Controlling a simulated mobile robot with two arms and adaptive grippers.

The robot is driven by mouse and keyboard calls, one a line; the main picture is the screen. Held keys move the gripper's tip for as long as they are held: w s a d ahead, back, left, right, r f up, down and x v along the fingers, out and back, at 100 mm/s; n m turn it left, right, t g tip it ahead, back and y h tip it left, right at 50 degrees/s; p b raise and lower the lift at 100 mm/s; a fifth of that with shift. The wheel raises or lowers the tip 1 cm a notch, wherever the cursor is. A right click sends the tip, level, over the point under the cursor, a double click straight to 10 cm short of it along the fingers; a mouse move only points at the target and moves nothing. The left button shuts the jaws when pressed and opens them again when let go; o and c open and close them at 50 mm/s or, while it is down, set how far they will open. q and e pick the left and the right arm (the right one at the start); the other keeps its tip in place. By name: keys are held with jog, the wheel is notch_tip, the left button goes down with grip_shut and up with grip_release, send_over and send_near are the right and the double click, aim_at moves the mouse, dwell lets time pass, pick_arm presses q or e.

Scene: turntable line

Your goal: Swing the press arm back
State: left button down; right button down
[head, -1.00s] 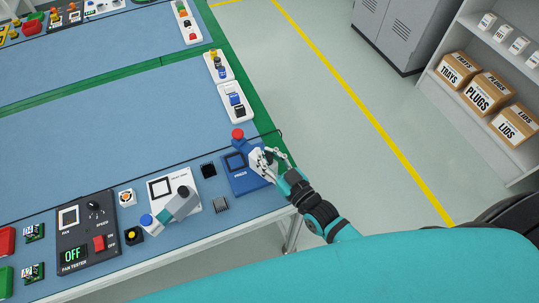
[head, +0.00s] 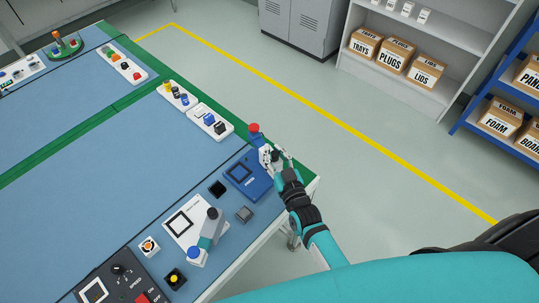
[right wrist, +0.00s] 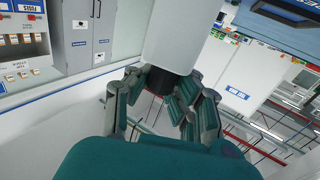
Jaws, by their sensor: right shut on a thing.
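The press (head: 262,186) is a blue base plate with a dark square on it, at the right end of the bench in the head view. A blue post with a red knob (head: 254,128) rises at its back. In the right wrist view the press arm (right wrist: 168,35) is a thick pale bar with a black end. My right gripper (head: 272,157) is at the press's right side, and its fingers (right wrist: 160,98) are closed around the arm's black end. In the head view the gripper hides most of the arm. My left gripper is out of view.
Left of the press stands a white fixture (head: 176,213) with a grey swing arm and blue knob (head: 194,256). A black block (head: 217,188) and a grey block (head: 244,214) lie between them. White trays (head: 211,125) line the back edge. Floor beyond is clear.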

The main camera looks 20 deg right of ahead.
jog(key=shift+s+f+m+h, duration=0.2)
jog(key=shift+f+m+h, duration=0.1)
jog(key=shift+f+h, duration=0.15)
jog(key=c, duration=1.5)
grip_release()
jog(key=shift+r, duration=0.1)
jog(key=o, duration=0.4)
jog(key=shift+s+r, duration=0.15)
jog(key=shift+r, duration=0.05)
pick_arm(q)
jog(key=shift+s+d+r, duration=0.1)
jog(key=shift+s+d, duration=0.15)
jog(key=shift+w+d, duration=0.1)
pick_arm(e)
jog(key=s, duration=1.1)
jog(key=shift+s, duration=0.4)
